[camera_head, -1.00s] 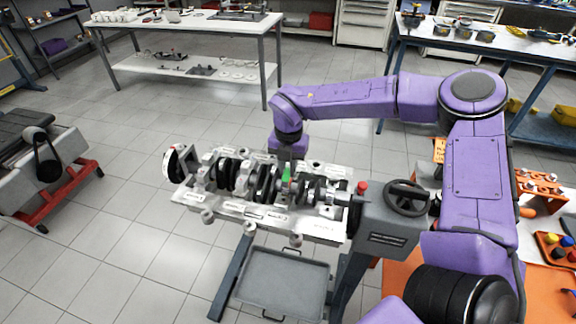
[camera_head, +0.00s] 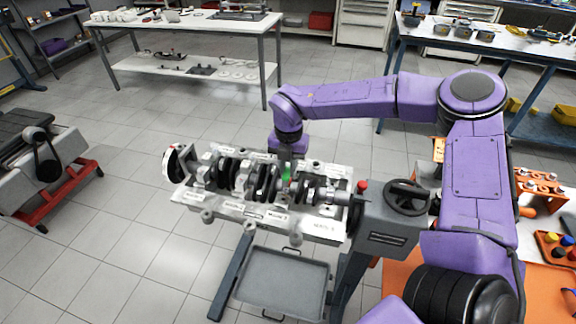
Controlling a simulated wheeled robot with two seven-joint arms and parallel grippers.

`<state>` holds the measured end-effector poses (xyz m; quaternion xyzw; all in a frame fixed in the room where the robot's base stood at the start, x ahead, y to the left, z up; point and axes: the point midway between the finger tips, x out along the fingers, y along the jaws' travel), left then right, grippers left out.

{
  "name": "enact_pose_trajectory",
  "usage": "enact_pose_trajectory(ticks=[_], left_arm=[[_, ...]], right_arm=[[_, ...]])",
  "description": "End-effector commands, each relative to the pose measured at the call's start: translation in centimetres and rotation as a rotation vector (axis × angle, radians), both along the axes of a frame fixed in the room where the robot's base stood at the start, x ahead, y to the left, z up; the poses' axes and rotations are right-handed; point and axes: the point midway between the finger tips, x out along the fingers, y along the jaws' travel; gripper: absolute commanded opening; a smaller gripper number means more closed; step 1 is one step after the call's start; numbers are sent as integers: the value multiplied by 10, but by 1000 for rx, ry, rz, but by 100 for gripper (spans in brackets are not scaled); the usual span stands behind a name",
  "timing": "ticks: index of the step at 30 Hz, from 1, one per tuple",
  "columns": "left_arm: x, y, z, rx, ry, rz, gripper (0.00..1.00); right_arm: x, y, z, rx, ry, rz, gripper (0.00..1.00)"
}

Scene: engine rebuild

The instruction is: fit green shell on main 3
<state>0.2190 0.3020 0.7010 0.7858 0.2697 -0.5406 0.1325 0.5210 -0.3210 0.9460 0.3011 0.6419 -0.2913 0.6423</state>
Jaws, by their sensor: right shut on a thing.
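The engine block (camera_head: 325,228) lies on a grey stand with the crankshaft (camera_head: 240,174) along its top. My right gripper (camera_head: 287,170) points down over the crankshaft, right of its middle. It is shut on the small green shell (camera_head: 286,174), which is partly hidden by the fingers. The shell is at the crankshaft among its journals; I cannot tell whether it touches the seat. The labels on the block are too small to read surely, so I cannot pick out main 3. My left gripper is not in view.
The stand has a black handwheel (camera_head: 407,196) and a red knob (camera_head: 362,186) at the right. A grey tray (camera_head: 283,283) is below the block. An orange bench (camera_head: 548,292) with coloured parts is at the right. Open floor lies left of the block.

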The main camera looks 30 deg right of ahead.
Motion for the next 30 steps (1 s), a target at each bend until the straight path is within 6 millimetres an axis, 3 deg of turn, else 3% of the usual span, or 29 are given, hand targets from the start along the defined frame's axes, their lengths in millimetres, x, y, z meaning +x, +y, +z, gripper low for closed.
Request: enact_pose_trajectory(ticks=[30], left_arm=[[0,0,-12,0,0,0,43]], right_arm=[[0,0,-16,0,0,0,0]])
